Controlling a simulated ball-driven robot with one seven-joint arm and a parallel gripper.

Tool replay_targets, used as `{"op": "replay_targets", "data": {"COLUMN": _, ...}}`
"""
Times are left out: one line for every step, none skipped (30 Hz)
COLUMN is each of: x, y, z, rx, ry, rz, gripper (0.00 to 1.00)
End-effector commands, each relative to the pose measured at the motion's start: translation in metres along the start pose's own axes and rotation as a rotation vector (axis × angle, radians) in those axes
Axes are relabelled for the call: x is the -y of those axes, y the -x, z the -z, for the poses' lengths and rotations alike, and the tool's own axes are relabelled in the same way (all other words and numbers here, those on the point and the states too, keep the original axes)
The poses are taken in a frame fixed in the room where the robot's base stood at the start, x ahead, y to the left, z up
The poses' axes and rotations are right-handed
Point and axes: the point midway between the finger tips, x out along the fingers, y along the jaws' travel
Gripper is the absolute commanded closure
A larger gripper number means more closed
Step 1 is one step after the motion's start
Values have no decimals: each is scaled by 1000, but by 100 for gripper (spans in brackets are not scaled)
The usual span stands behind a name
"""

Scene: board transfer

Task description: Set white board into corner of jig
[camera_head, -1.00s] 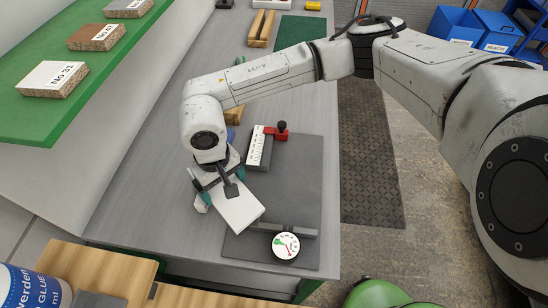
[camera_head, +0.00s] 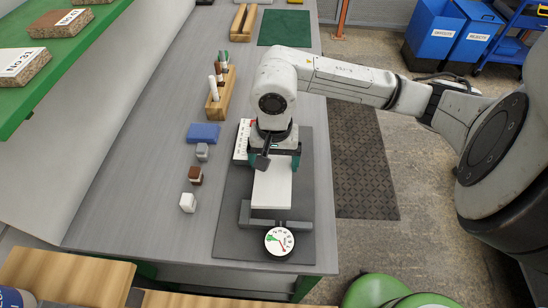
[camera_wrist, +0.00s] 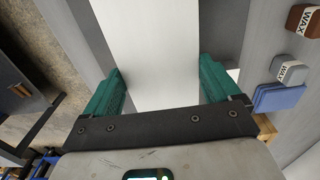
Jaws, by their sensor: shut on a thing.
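My gripper (camera_head: 273,161) is shut on the white board (camera_head: 271,190), its teal fingers on the board's two long sides. In the wrist view my gripper (camera_wrist: 160,88) has the white board (camera_wrist: 150,40) between its fingers. The board is over the dark grey jig plate (camera_head: 228,226), roughly square to the jig's fences. Its near end is close to the front fence (camera_head: 292,226) and its left side close to the short side fence (camera_head: 245,213). I cannot tell whether it touches either fence or the plate. My wrist hides its far end.
A dial gauge (camera_head: 279,241) stands at the front fence. A white scale (camera_head: 242,142) lies at the jig's far left.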

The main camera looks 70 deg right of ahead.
Motion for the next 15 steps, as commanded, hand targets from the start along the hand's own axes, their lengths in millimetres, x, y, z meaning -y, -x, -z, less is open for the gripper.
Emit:
{"op": "replay_targets", "data": {"x": 0, "y": -6, "z": 0, "rx": 2, "ry": -1, "rz": 0, "gripper": 47}}
{"op": "replay_targets", "data": {"x": 0, "y": -9, "z": 0, "rx": 2, "ry": -1, "rz": 0, "gripper": 47}}
{"op": "replay_targets", "data": {"x": 0, "y": -13, "z": 0, "rx": 2, "ry": -1, "rz": 0, "gripper": 47}}
{"op": "replay_targets", "data": {"x": 0, "y": -16, "z": -1, "rx": 2, "ry": -1, "rz": 0, "gripper": 47}}
{"op": "replay_targets", "data": {"x": 0, "y": -18, "z": -1, "rx": 3, "ry": 0, "rz": 0, "gripper": 47}}
{"op": "replay_targets", "data": {"x": 0, "y": -22, "z": -1, "rx": 3, "ry": 1, "rz": 0, "gripper": 47}}
{"op": "replay_targets", "data": {"x": 0, "y": -25, "z": -1, "rx": 2, "ry": 1, "rz": 0, "gripper": 47}}
{"op": "replay_targets", "data": {"x": 0, "y": -27, "z": -1, "rx": 2, "ry": 1, "rz": 0, "gripper": 47}}
{"op": "replay_targets", "data": {"x": 0, "y": -30, "z": -1, "rx": 2, "ry": 0, "rz": 0, "gripper": 47}}
{"op": "replay_targets", "data": {"x": 0, "y": -32, "z": -1, "rx": 2, "ry": 0, "rz": 0, "gripper": 47}}
{"op": "replay_targets", "data": {"x": 0, "y": -34, "z": 0, "rx": 2, "ry": 0, "rz": 0, "gripper": 47}}
{"op": "replay_targets", "data": {"x": 0, "y": -37, "z": 0, "rx": 2, "ry": 1, "rz": 0, "gripper": 47}}
{"op": "replay_targets", "data": {"x": 0, "y": -38, "z": 0, "rx": 1, "ry": 1, "rz": 0, "gripper": 47}}
{"op": "replay_targets", "data": {"x": 0, "y": -40, "z": 0, "rx": 1, "ry": 1, "rz": 0, "gripper": 47}}
{"op": "replay_targets", "data": {"x": 0, "y": -42, "z": 0, "rx": 1, "ry": 1, "rz": 0, "gripper": 47}}
